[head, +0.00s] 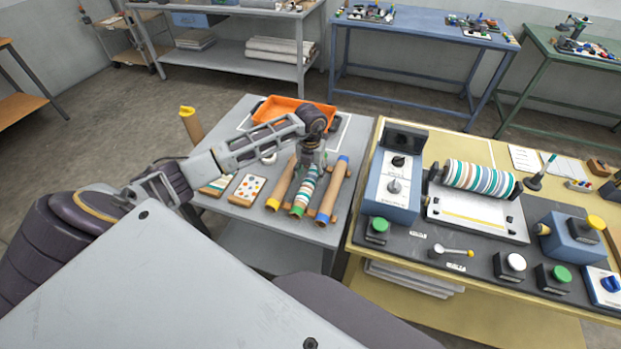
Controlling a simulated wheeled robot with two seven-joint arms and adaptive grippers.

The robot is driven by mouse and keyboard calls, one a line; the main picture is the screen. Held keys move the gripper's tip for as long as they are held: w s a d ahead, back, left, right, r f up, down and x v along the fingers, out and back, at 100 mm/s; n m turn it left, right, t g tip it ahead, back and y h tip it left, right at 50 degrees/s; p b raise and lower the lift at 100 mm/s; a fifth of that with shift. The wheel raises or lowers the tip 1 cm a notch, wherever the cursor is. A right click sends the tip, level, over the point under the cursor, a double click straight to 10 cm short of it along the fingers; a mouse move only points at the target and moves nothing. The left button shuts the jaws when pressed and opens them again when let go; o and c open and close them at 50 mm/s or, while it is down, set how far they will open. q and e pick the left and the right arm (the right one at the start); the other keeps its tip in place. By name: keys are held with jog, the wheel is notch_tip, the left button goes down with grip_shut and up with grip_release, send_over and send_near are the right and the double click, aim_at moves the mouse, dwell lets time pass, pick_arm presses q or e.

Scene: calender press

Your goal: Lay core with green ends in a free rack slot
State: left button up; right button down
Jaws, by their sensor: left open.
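The core with green ends (304,192) is a tube with green, white and brown stripes. It lies on the grey table between two plain brown cores, and its near green end shows. The wooden rack (334,217) shows only in small parts under the cores. My left gripper (313,164) points down over the far part of the green-ended core, open, with its fingers close to it. Contact cannot be told. My right gripper is not in view.
An orange tray (294,110) stands behind my left arm. A brown tube with a yellow top (191,124) stands at the table's left edge. Patterned cards (247,189) lie left of the cores. The press with a striped roller (478,177) and control boxes fills the yellow table.

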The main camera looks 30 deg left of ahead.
aim_at(310, 178)
pick_arm(q)
notch_tip(310, 178, up, 9)
jog(key=shift+b, duration=0.35)
